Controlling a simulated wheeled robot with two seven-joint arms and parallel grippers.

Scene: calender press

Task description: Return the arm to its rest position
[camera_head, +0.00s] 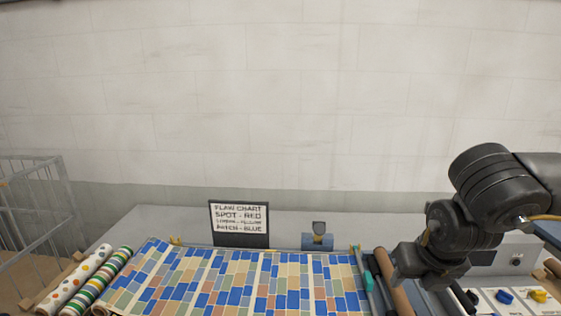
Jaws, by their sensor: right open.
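My right arm comes in from the right edge, dark grey and bent downward. Its right gripper (430,282) hangs over the right end of the bench, near a brown roller (392,284) beside the patterned sheet. The jaws are open, and I see nothing held between them. The fingertips are hard to make out against the dark parts behind. My left gripper is not in view.
A sheet of coloured blocks (235,283) covers the bench (160,222). A flaw chart (239,219) and a small blue device (317,240) stand behind it. Patterned rolls (76,278) lie left, near a wire cage (30,205). A panel with coloured knobs (504,296) is at right.

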